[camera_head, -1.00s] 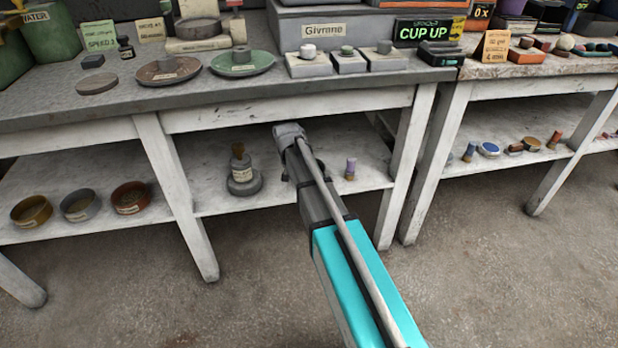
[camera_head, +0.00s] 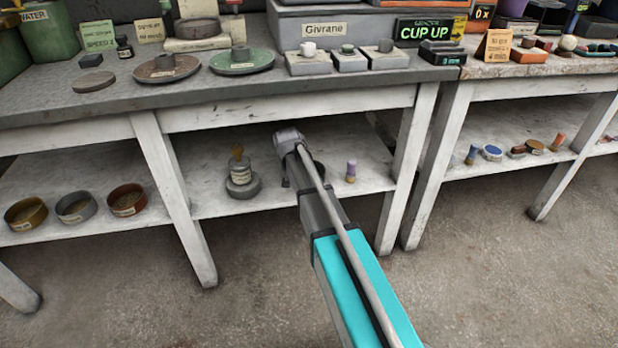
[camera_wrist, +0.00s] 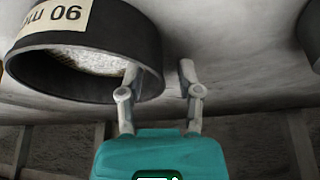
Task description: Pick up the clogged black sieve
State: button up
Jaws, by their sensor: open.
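The black sieve (camera_wrist: 125,30) fills the upper left of the wrist view. It has a cream label reading "90" upside down, and pale, crusted material shows inside its rim. My gripper (camera_wrist: 159,67) is open. Its left finger overlaps the sieve's right rim in the picture, and its right finger is just outside that rim. Whether either finger touches the sieve I cannot tell. In the head view my arm reaches to the lower shelf (camera_head: 220,202) of the grey-topped table. My gripper is hidden there behind the arm; only a dark edge shows beside it.
Brown, grey and reddish sieves (camera_head: 76,207) stand at the shelf's left. A stacked grey weight-like object (camera_head: 241,180) is left of my arm, a purple-topped cork-like piece (camera_head: 351,171) right of it. White table legs (camera_head: 178,200) flank the reach. Another dark object (camera_wrist: 311,35) edges the wrist view.

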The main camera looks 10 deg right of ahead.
jog(key=shift+c, duration=0.3)
grip_shut()
jog(key=shift+r, duration=0.15)
notch_tip(320, 180, up, 2)
jog(key=p, duration=0.2)
jog(key=shift+r+p, duration=0.25)
jog(key=shift+p, duration=0.15)
jog(key=s+a, duration=0.2)
jog(key=s, duration=0.6)
jog(key=s+a, duration=0.2)
jog(key=s, duration=0.7)
jog(key=shift+s+a+r+p, duration=0.2)
jog(key=shift+a+r+p, duration=0.15)
